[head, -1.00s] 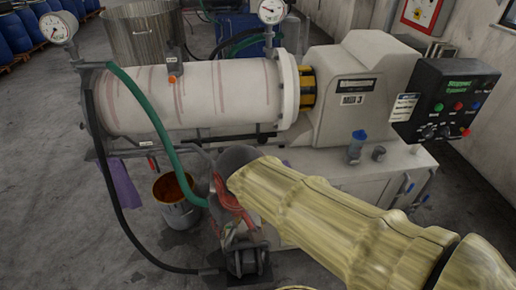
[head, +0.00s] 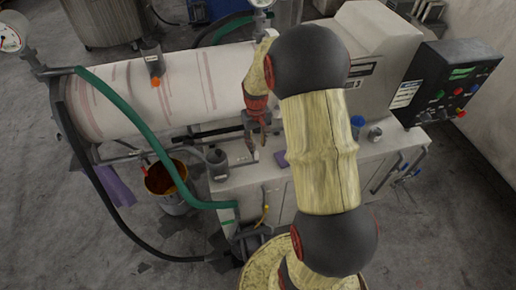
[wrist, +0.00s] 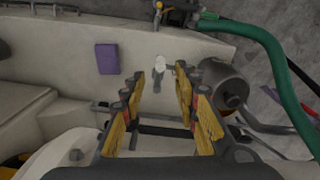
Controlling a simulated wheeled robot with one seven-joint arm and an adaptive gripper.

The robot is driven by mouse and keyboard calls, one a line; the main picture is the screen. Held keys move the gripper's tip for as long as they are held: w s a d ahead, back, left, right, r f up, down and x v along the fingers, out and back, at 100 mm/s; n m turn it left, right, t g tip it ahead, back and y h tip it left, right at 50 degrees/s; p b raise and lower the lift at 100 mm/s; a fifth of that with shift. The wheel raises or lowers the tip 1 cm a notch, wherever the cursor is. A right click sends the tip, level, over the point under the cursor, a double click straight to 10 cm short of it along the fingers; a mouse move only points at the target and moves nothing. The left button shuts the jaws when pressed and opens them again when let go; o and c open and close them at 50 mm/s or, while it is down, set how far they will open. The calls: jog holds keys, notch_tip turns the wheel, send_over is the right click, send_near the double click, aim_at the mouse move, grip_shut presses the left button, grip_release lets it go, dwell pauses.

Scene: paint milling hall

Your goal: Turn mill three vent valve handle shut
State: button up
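Mill three has a white cylinder (head: 205,75) with reddish streaks and a pale base cabinet (head: 235,180). My gripper (head: 257,130) points down beside the cylinder's front, over the cabinet's back edge. In the wrist view my gripper (wrist: 160,76) has its fingers spread with nothing gripped. A small white-tipped stalk (wrist: 159,63) shows between and beyond the fingertips, apart from them; I cannot tell whether it is the vent valve handle. A yellow handle (wrist: 162,8) shows at the top of the wrist view. An orange-tipped fitting (head: 155,82) sits on the cylinder.
A green hose (head: 125,115) and a black hose (head: 75,160) run left of the cabinet. A grey canister (head: 217,163) stands near the gripper. A bucket (head: 172,187) stands on the floor. A control box (head: 450,85) is at right.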

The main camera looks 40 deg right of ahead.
aim_at(257, 152)
jog(key=shift+s+f, duration=0.25)
jog(key=shift+f, duration=0.2)
notch_tip(257, 152, down, 7)
jog(key=shift+w+r, duration=0.15)
jog(key=shift+r, duration=0.05)
jog(key=c, duration=0.8)
grip_shut()
